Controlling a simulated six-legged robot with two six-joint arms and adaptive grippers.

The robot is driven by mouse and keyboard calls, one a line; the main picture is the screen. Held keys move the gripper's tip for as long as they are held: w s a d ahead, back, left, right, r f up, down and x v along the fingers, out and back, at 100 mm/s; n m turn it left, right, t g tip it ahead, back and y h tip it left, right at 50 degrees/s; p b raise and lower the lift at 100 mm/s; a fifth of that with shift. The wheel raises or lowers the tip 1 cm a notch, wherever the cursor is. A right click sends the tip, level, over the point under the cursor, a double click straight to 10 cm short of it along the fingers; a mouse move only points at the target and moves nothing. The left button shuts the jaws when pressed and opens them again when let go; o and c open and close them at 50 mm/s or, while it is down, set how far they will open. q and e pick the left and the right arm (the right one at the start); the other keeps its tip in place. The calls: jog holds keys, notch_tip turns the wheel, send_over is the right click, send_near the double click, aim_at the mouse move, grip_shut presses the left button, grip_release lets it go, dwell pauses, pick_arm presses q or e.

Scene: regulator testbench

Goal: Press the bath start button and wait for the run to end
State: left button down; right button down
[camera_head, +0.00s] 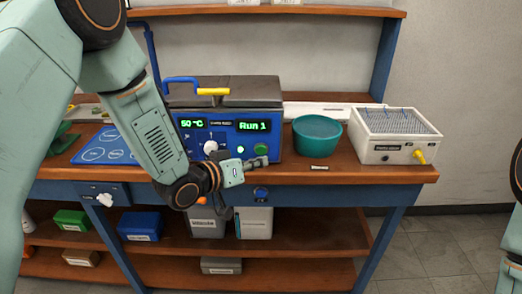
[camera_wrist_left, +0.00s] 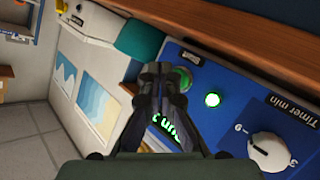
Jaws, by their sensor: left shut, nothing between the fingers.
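The bath (camera_head: 225,130) is a blue-fronted box with a grey lid at the back of the bench. Its displays read "50 °C" and "Run 1" (camera_head: 259,126). A round green button (camera_head: 261,149) sits at the right of the panel, beside a lit green lamp (camera_head: 241,150). My left gripper (camera_head: 263,162) is shut and empty, its tips just below the button in the head view. In the left wrist view the closed fingertips (camera_wrist_left: 160,70) partly overlap the green button (camera_wrist_left: 185,79); I cannot tell whether they touch it. The lamp (camera_wrist_left: 212,100) glows there too. My right gripper is not in view.
A teal bowl (camera_head: 317,136) stands right of the bath, then a white box (camera_head: 395,138) with a rack top and yellow tap. A white knob (camera_head: 211,147) is on the panel; the timer knob (camera_wrist_left: 268,150) shows close in the wrist view. Bins fill the shelves below.

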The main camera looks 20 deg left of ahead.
pick_arm(q)
jog(key=shift+s+d, duration=0.3)
jog(key=shift+s, duration=0.65)
jog(key=shift+s+d, duration=0.25)
jog(key=shift+s, duration=0.65)
jog(key=shift+r, duration=0.1)
jog(key=s+a+f+g+y, duration=0.3)
jog(key=s+f+g, duration=0.1)
jog(key=s+f, duration=0.6)
jog(key=s+a+f+g+y, duration=0.25)
jog(key=s+f+g, duration=0.25)
jog(key=s+f, duration=0.55)
jog(key=s+f+g, duration=0.2)
jog(key=s, duration=0.5)
jog(key=s+f+g+y+b, duration=0.1)
jog(key=s+f+g, duration=0.1)
jog(key=s, duration=0.6)
jog(key=shift+s+a+f, duration=0.25)
jog(key=shift+a+f, duration=0.05)
jog(key=shift+a, duration=0.1)
dwell(2.1)
